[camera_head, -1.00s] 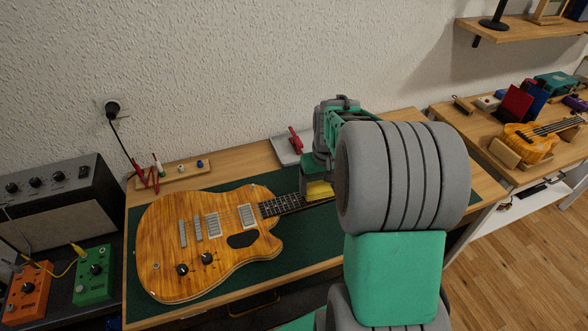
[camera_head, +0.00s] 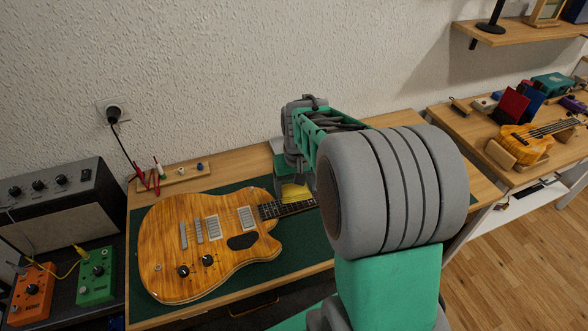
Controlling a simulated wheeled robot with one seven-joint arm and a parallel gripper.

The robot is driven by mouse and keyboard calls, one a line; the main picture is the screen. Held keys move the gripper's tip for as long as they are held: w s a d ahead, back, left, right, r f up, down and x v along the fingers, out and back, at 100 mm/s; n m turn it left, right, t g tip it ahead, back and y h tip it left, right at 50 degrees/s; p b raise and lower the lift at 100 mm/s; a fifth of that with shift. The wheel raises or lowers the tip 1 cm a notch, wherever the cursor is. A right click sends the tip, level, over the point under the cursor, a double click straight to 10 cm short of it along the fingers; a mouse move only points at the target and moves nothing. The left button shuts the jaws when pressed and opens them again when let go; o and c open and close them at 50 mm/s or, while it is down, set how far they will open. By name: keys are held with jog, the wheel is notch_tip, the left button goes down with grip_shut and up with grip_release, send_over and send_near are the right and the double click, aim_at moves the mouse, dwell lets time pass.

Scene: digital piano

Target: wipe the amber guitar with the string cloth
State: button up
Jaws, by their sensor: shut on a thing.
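The amber guitar (camera_head: 190,228) lies face up on a dark green mat (camera_head: 300,256) on the wooden workbench, its body at the left and its neck running to the right. My gripper (camera_head: 290,184) points down over the neck near the body end. It is shut on the yellow string cloth (camera_head: 296,192), which shows just below it, at the neck. I cannot tell whether the cloth touches the strings. My arm hides the far end of the neck and the right part of the bench.
A narrow wooden tray (camera_head: 172,175) with small items and red-handled pliers (camera_head: 147,182) lie behind the guitar. A black amplifier (camera_head: 60,215), an orange pedal (camera_head: 32,295) and a green pedal (camera_head: 95,276) stand at the left. A ukulele (camera_head: 530,140) rests on the right bench.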

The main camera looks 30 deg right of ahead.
jog(key=shift+w+r+p, duration=0.1)
jog(key=shift+r+p, duration=1.5)
jog(key=shift+r, duration=1)
jog(key=shift+a, duration=0.1)
